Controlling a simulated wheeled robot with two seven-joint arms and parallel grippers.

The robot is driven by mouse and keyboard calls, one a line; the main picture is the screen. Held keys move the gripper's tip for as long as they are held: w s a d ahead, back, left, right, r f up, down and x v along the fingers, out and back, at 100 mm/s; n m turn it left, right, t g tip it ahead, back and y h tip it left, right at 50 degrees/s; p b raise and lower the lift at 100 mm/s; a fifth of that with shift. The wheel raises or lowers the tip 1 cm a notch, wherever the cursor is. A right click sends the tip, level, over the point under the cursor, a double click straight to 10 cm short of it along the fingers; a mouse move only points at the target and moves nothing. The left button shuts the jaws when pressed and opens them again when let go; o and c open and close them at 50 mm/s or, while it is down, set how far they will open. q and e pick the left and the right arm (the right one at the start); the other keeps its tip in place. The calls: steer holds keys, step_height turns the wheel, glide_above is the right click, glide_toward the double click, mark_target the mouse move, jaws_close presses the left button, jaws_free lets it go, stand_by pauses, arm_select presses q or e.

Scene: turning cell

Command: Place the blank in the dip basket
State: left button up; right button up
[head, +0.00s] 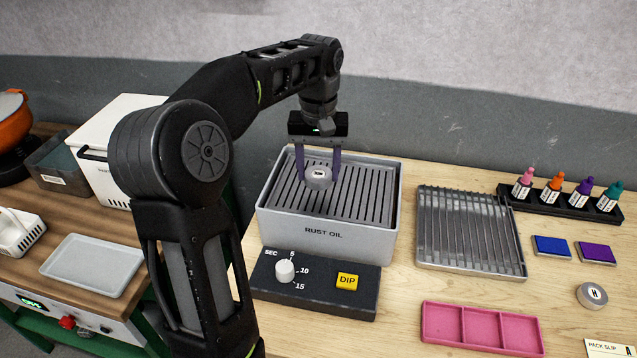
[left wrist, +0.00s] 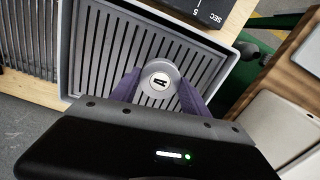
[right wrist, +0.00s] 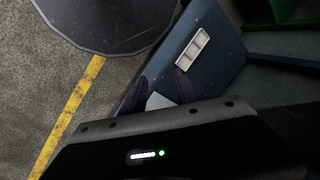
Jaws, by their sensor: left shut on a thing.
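The blank (head: 318,175) is a short, round, metallic piece with a pale marked top. My left gripper (head: 319,179) is shut on it, one purple finger at each side, over the slotted dip basket (head: 362,195) in the grey RUST OIL tank (head: 330,245). In the left wrist view the blank (left wrist: 160,82) shows a letter A, with slats of the basket (left wrist: 110,50) around it. I cannot tell whether it touches the slats. My right gripper (right wrist: 162,88) shows only in the right wrist view, fingers apart, with a pale thing behind them, away from the tank.
A dark control box (head: 315,285) with a knob and yellow DIP button stands before the tank. A metal rack (head: 470,230), pink tray (head: 480,328), bottles (head: 555,190), ink pads (head: 552,246) and another round piece (head: 591,295) lie to the right. A white box (head: 115,140) stands left.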

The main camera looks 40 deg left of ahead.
mark_target(318, 174)
arm_select(q)
step_height(318, 174, down, 4)
steer(key=shift+r, duration=0.2)
steer(key=shift+f, duration=0.1)
steer(key=o, duration=1.5)
steer(key=shift+f, duration=0.15)
